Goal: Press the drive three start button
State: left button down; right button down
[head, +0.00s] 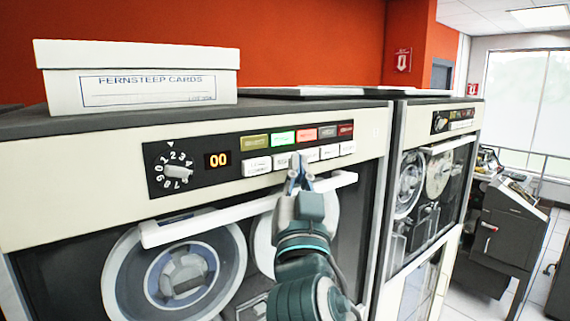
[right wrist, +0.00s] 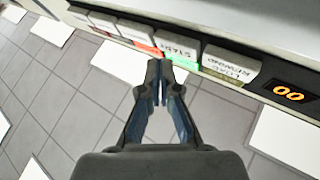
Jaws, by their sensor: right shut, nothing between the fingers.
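The near tape drive's dark panel (head: 165,185) carries a numbered dial (head: 178,172), an orange "00" display (head: 217,160) and a row of white buttons under coloured lamps. The START button (right wrist: 180,46) is second from the display, beside the LOAD REWIND button (right wrist: 232,64); START also shows in the head view (head: 282,160). The green lamp (head: 283,138) above it and a red lamp look lit. My right gripper (head: 299,168) is shut and empty, its tips in front of the button row near START. Contact cannot be told. My left gripper is out of view.
A white handle bar (head: 200,226) runs below the buttons, close to my right gripper. A white card box (head: 137,78) stands on the drive's top. A second tape drive (head: 425,180) stands to the right, with a dark machine (head: 505,235) beyond it.

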jog(key=s+d+b, duration=0.1)
jog(key=s, duration=0.1)
jog(key=s+d+b, duration=0.1)
jog(key=s+d, duration=0.1)
dwell(0.5)
dwell(0.4)
